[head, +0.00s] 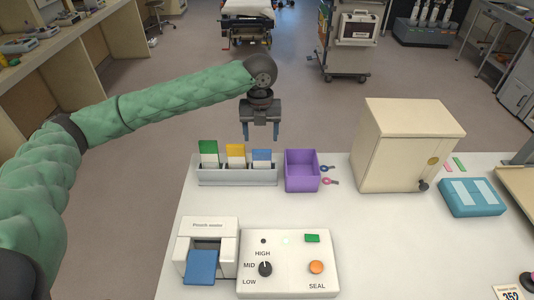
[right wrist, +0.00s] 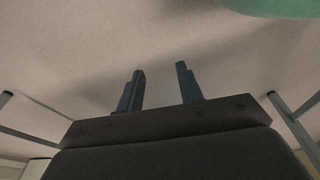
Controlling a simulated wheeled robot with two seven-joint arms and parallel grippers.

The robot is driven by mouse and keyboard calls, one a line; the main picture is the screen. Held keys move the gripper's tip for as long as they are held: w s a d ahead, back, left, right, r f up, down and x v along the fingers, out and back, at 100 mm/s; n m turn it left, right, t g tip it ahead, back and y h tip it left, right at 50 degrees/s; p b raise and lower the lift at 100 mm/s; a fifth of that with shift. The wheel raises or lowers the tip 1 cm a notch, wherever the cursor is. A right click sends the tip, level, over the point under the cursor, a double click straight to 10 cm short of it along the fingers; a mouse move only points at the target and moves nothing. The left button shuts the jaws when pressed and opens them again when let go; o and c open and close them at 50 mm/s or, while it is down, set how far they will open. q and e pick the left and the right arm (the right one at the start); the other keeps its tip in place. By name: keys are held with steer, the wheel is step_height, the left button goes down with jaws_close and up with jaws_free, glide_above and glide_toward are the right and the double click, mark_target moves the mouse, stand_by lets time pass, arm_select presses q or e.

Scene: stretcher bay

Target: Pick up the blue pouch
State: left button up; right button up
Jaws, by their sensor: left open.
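The blue pouch (head: 262,155) stands upright in the right slot of a grey rack (head: 235,178) in the head view; its lower part shows white. A yellow pouch (head: 236,151) and a green pouch (head: 208,149) stand to its left. My left gripper (head: 261,134) points down with its fingers apart and empty, and appears just above or behind the blue pouch, not touching it as far as I can tell. My right gripper (right wrist: 159,82) shows only in the right wrist view, fingers apart, with nothing between them.
A purple bin (head: 301,184) stands right of the rack, with small coloured tags beside it. A cream cabinet (head: 395,155) is farther right. In front are a labelled white unit with a blue piece (head: 201,267) and a control box (head: 289,285). The table's middle right is clear.

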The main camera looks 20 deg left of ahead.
mark_target(262, 167)
arm_select(q)
steer(key=shift+s+a+f+p, duration=0.1)
steer(key=shift+f+p, duration=0.25)
steer(key=shift+f, duration=0.75)
steer(key=shift+f+p, duration=0.25)
steer(key=shift+p, duration=0.2)
step_height(262, 167, down, 3)
steer(key=shift+f+p, duration=0.2)
steer(key=shift+p, duration=1)
steer(key=shift+d+f, duration=0.2)
steer(key=shift+f, duration=0.5)
steer(key=c, duration=1)
arm_select(e)
steer(key=s+d+f, duration=0.2)
steer(key=s+f, duration=0.2)
steer(key=s, duration=0.6)
steer(key=shift+s+d+g, duration=0.3)
steer(key=shift+s+d, duration=0.05)
steer(key=shift+s, duration=0.05)
